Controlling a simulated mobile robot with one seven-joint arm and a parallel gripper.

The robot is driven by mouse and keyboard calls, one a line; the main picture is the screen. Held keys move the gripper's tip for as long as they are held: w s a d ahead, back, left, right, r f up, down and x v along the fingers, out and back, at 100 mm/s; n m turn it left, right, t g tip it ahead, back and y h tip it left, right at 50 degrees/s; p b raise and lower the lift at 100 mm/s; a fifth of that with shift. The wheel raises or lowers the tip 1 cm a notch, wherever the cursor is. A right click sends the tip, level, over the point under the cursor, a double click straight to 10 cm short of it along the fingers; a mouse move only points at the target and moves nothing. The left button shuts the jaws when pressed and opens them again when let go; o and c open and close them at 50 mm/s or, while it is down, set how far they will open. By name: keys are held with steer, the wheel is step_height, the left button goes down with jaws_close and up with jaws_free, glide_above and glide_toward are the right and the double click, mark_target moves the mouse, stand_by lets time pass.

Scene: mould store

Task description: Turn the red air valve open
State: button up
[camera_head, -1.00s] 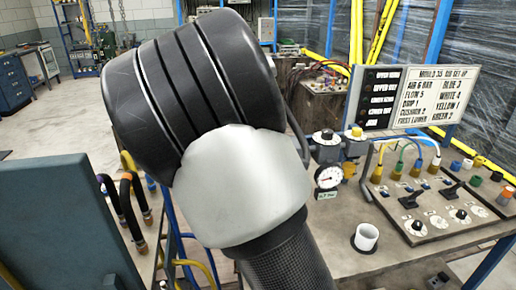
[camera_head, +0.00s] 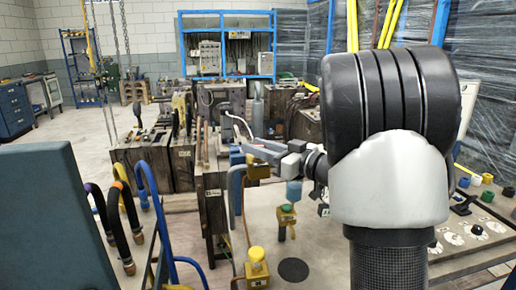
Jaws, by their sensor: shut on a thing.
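My gripper (camera_head: 262,151) is small and partly lost in clutter, left of my arm's black and white wrist. Its grey fingers point left over the bench, near a pale blue bent pipe (camera_head: 236,180) and a yellow fitting (camera_head: 258,172). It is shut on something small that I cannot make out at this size. I cannot pick out the red air valve for certain; my arm hides the gauge and sign area.
A yellow fitting (camera_head: 257,266) and a dark disc (camera_head: 293,270) are on the bench. A dark blue panel (camera_head: 55,225) and hoses (camera_head: 122,220) stand at left. Mould blocks (camera_head: 165,160) fill the back.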

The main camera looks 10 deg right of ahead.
steer(key=shift+r+n+g+y, duration=0.1)
steer(key=shift+n+g+y, duration=0.4)
steer(key=shift+y, duration=0.1)
steer(key=o, duration=1.1)
steer(key=shift+c, duration=0.2)
steer(key=p+v, duration=0.1)
steer(key=v, duration=1.6)
steer(key=shift+d+p, duration=0.35)
steer(key=shift+w, duration=0.1)
